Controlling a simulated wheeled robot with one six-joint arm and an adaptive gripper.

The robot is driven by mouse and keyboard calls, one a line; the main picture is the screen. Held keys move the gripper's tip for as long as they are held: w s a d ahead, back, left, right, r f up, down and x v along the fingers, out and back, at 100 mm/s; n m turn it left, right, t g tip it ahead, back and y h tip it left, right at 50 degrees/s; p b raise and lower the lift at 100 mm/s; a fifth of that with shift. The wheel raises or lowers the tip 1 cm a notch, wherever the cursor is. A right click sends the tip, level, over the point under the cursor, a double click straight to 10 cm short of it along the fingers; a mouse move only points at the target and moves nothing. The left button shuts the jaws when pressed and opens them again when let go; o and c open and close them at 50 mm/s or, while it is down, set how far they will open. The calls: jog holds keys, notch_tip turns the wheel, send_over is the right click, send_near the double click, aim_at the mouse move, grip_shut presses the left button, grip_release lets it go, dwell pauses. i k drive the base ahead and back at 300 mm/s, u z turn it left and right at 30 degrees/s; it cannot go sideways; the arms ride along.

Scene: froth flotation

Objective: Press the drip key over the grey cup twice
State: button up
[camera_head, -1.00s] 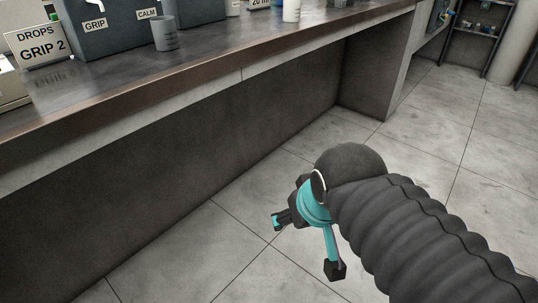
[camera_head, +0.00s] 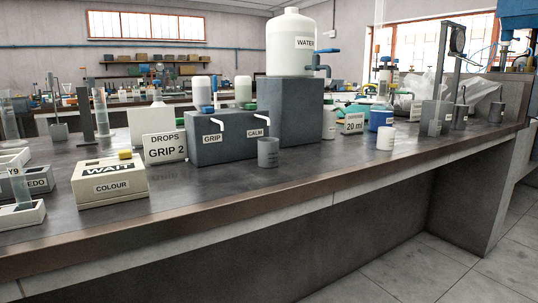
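A grey cup (camera_head: 268,153) stands upright on the bench in front of a dark grey block (camera_head: 237,146), below and slightly right of the white spout labelled CALM (camera_head: 259,121). A second white spout, labelled GRIP (camera_head: 220,124), is on the left of the block, with no cup under it. Two white bottles sit on top. A blue key (camera_head: 207,109) is at the left bottle's base and a green key (camera_head: 248,106) at the right one's, above the cup's side. My gripper is outside this view.
A sign reading DROPS GRIP 2 (camera_head: 165,148) and a cream WAIT COLOUR box (camera_head: 109,182) stand left. A WATER tank (camera_head: 291,45) on a tall block (camera_head: 293,110) stands behind the cup. The bench front edge (camera_head: 200,211) is clear.

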aim_at(249, 106)
jog(key=u, duration=0.8)
jog(key=k, duration=0.35)
jog(key=z, duration=0.15)
jog(key=i, duration=0.3)
